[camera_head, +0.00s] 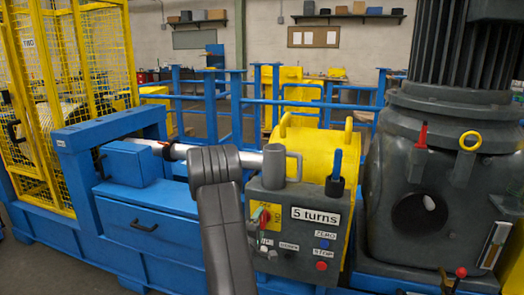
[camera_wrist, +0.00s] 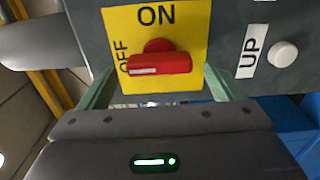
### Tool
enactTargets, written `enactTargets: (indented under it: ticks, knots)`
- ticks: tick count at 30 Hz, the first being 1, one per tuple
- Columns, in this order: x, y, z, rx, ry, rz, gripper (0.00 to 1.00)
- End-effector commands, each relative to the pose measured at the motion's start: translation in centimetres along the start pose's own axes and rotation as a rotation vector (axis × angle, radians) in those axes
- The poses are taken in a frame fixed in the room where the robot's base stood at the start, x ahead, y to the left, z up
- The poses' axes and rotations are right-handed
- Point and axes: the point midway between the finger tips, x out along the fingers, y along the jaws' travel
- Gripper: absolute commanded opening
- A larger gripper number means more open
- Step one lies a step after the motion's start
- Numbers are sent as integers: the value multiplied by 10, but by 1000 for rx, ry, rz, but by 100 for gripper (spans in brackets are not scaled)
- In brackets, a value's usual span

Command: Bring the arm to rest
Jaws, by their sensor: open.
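My gripper (camera_wrist: 159,72) is open in the wrist view. Its two green fingers stand to the left and right of a red rotary switch (camera_wrist: 160,64), and no contact shows. The switch sits on a yellow plate marked ON and OFF, and its white-marked end points left, beside OFF. In the head view the switch (camera_head: 265,216) is on the dark control box (camera_head: 300,245). My dark grey arm (camera_head: 218,200) extends up in front of the blue frame, left of the box. The gripper itself is not clear in the head view.
An UP button (camera_wrist: 283,54) is right of the switch. The box also carries a "5 turns" label (camera_head: 316,217), a red STOP button (camera_head: 321,266) and a blue-handled part (camera_head: 336,168). A large grey motor (camera_head: 400,190) stands right; a yellow mesh cage (camera_head: 75,95) stands left.

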Motion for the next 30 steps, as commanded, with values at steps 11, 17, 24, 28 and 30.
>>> enactTargets:
  ticks: [11, 17, 24, 28, 30]
  knots:
    - [16, 0, 0, 2, 1, 0, 87]
    - [15, 0, 0, 2, 1, 0, 87]
    - [-5, 0, -1, -1, 2, -2, 87]
    - [-30, -1, -1, -3, 4, -3, 87]
    - [-44, -1, -1, -2, 3, -3, 87]
